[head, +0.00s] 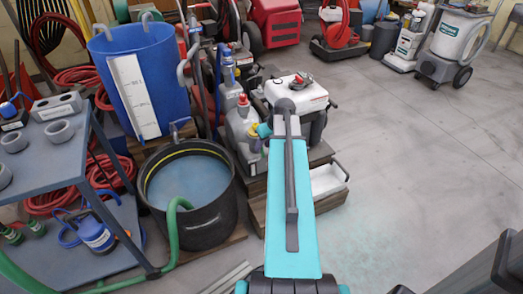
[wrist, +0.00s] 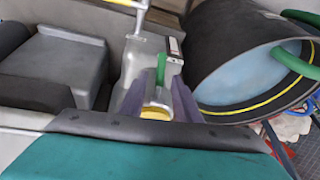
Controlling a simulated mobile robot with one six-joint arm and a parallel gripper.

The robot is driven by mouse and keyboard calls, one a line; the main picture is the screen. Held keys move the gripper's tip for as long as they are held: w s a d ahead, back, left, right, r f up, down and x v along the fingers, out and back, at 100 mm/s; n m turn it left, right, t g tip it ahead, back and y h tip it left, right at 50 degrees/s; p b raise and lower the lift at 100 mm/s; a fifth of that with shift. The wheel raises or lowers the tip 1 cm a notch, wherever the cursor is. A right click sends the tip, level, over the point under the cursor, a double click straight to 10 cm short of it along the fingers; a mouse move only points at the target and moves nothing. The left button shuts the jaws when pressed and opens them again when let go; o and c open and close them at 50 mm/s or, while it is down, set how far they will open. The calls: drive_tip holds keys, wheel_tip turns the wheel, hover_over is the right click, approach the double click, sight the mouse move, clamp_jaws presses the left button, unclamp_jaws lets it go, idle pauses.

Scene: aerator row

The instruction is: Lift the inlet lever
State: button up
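In the wrist view a small upright green lever-like piece (wrist: 161,68) shows on a grey body (wrist: 147,50); I take it for the inlet lever, but cannot be sure. My gripper (wrist: 159,88) has two purple-grey fingers spread apart, with the green piece in line with the gap and clear space on both sides. A yellow ring (wrist: 155,113) shows low between the fingers. I cannot tell how far the fingertips are from the green piece. In the head view my gripper (head: 256,139) is small and partly hidden beside my teal arm; the lever cannot be made out there.
A black tub (head: 206,218) with a yellow stripe, holding pale blue water and a green hose (head: 172,225), stands left of my arm. Grey jugs (head: 243,125) and a white-topped unit (head: 297,92) crowd the gripper. Open floor (head: 420,150) lies to the right.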

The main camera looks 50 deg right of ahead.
drive_tip(key=shift+x, duration=1.7)
clamp_jaws()
